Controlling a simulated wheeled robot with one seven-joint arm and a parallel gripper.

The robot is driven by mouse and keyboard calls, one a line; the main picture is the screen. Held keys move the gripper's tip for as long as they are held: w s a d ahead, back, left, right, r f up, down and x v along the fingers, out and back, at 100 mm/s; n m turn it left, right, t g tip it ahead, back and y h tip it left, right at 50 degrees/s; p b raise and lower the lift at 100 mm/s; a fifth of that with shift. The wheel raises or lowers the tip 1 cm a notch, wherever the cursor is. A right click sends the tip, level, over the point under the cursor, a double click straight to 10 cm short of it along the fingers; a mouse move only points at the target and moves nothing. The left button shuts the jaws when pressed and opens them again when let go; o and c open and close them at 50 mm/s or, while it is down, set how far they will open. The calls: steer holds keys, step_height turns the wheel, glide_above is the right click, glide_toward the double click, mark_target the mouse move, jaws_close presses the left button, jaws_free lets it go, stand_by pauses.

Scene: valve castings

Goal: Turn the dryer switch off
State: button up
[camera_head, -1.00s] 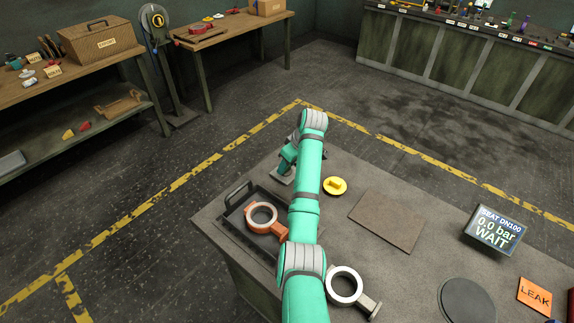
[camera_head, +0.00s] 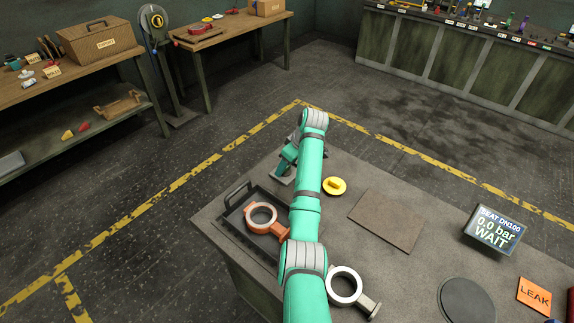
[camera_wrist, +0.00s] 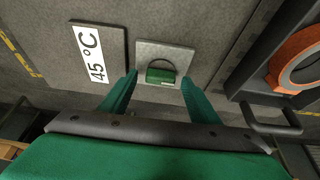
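The dryer switch is a small green rocker (camera_wrist: 160,74) on a square grey plate (camera_wrist: 172,53), beside a white "45 °C" label (camera_wrist: 90,54) in the wrist view. My gripper (camera_wrist: 160,80) is open and empty. Its two green fingers stand apart, one to the left and one to the right of the switch in the picture. I cannot tell how far the fingertips are from the plate. In the head view my gripper (camera_head: 288,158) is at the bench's far left part, over a grey plate (camera_head: 281,180), and my arm partly hides that area. The switch is not clear there.
A black tray (camera_head: 228,214) with an orange ring casting (camera_head: 262,214) lies close to my gripper.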

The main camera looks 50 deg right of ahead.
steer(key=v, duration=1)
steer(key=shift+s+r, duration=0.2)
steer(key=shift+r, duration=0.15)
